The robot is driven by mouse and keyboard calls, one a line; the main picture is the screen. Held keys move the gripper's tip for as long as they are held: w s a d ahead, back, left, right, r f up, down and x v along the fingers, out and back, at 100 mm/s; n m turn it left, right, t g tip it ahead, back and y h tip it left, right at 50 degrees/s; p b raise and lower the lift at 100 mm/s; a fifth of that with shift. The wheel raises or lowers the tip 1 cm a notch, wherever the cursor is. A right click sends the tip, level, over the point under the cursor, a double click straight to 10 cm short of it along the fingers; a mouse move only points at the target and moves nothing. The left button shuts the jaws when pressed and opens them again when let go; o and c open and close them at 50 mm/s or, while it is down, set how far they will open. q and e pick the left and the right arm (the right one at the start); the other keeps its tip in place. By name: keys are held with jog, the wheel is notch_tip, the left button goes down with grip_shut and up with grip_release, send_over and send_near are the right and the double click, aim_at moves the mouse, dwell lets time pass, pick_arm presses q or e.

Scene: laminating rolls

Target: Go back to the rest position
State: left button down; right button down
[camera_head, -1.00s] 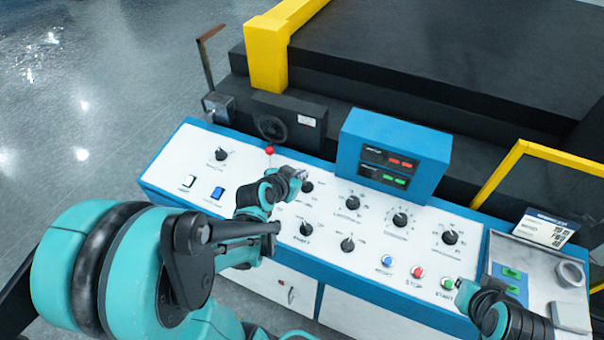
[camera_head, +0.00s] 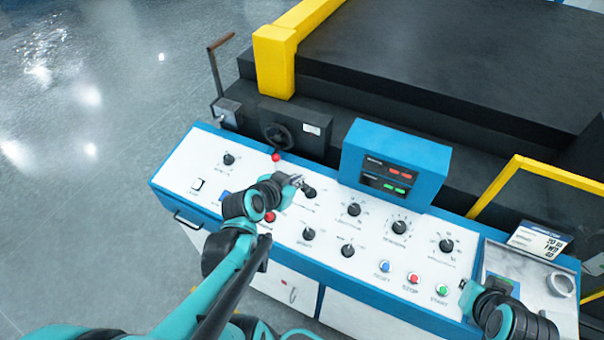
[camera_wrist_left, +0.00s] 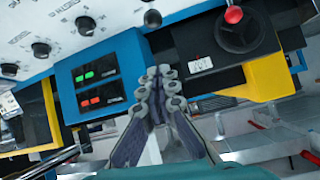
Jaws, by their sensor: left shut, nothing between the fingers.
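My left gripper (camera_head: 296,181) is over the upper middle of the white control panel (camera_head: 180,178), close to a black knob (camera_head: 309,192). Its teal and black arm comes up from the lower left and hides part of the panel. In the left wrist view the left gripper (camera_wrist_left: 160,85) has its fingers together with nothing between them. My right gripper (camera_head: 466,288) is at the panel's lower right, near the green start button (camera_head: 442,290). It is too small and partly covered to tell if it is open.
A blue display box (camera_head: 394,160) stands up behind the panel, to the right of the left gripper. A red-tipped lever (camera_head: 276,157) and a black handwheel (camera_head: 278,136) are behind it. Yellow frames (camera_head: 275,62) flank the dark machine. Open floor (camera_head: 90,110) lies at left.

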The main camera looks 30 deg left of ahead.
pick_arm(q)
jog(key=shift+s+r, duration=0.1)
jog(key=shift+s, duration=0.1)
jog(key=shift+w, duration=0.1)
jog(key=s+d+f+n+g+b, duration=0.1)
jog(key=s+d+f+g+b, duration=0.3)
jog(key=s+d+f+b, duration=0.4)
notch_tip(320, 180, down, 3)
jog(key=d+b, duration=0.1)
jog(key=b, duration=0.4)
jog(key=shift+d, duration=0.4)
jog(key=shift+s, duration=0.1)
